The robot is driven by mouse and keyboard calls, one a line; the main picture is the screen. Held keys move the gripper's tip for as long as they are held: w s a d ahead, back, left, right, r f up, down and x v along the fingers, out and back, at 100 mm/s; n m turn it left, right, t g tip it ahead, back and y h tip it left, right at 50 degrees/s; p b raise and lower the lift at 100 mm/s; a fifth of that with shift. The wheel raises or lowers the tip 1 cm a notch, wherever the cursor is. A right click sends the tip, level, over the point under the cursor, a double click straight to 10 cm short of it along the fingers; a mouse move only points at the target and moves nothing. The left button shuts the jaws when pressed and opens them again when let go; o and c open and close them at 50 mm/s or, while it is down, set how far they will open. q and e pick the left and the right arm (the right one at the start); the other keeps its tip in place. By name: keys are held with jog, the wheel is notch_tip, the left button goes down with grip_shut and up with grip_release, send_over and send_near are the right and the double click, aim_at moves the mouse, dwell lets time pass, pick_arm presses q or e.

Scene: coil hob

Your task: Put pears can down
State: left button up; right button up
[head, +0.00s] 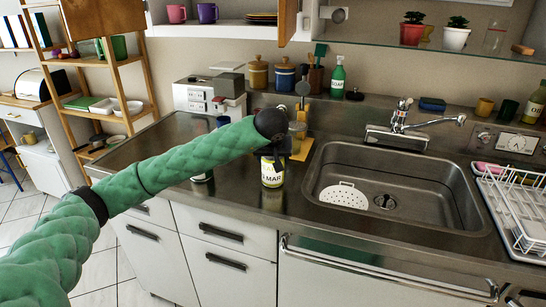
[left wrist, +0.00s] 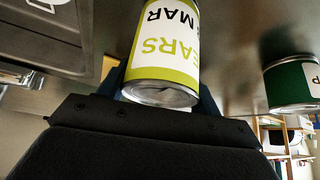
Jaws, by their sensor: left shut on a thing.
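The pears can (head: 272,174), with a white and yellow-green label, is at the counter front, left of the sink. In the left wrist view the pears can (left wrist: 165,50) shows its label reading "EARS" and "MAR", upside down in the picture. My left gripper (head: 274,150) is shut on the can from above and hides its top in the head view. The can looks upright. I cannot tell whether its base touches the steel counter (head: 310,228). My right gripper is not in view.
A sink (head: 425,207) with a white strainer (head: 344,195) lies right of the can. A green can (left wrist: 292,85) stands to one side in the wrist view. Canisters and a green bottle (head: 337,80) line the back wall. A dish rack (head: 520,205) is at far right.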

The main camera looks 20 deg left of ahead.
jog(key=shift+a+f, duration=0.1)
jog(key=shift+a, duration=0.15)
pick_arm(q)
jog(key=o, duration=1.3)
jog(key=shift+f, duration=0.1)
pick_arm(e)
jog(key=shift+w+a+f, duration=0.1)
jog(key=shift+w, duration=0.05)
pick_arm(q)
jog(key=shift+r, duration=0.2)
jog(key=b+v, duration=0.2)
jog(key=v, duration=1)
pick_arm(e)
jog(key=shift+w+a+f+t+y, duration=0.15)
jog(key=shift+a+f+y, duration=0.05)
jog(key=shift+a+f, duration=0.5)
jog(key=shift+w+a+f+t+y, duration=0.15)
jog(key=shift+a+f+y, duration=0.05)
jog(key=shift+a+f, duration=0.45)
pick_arm(q)
jog(key=shift+f, duration=0.1)
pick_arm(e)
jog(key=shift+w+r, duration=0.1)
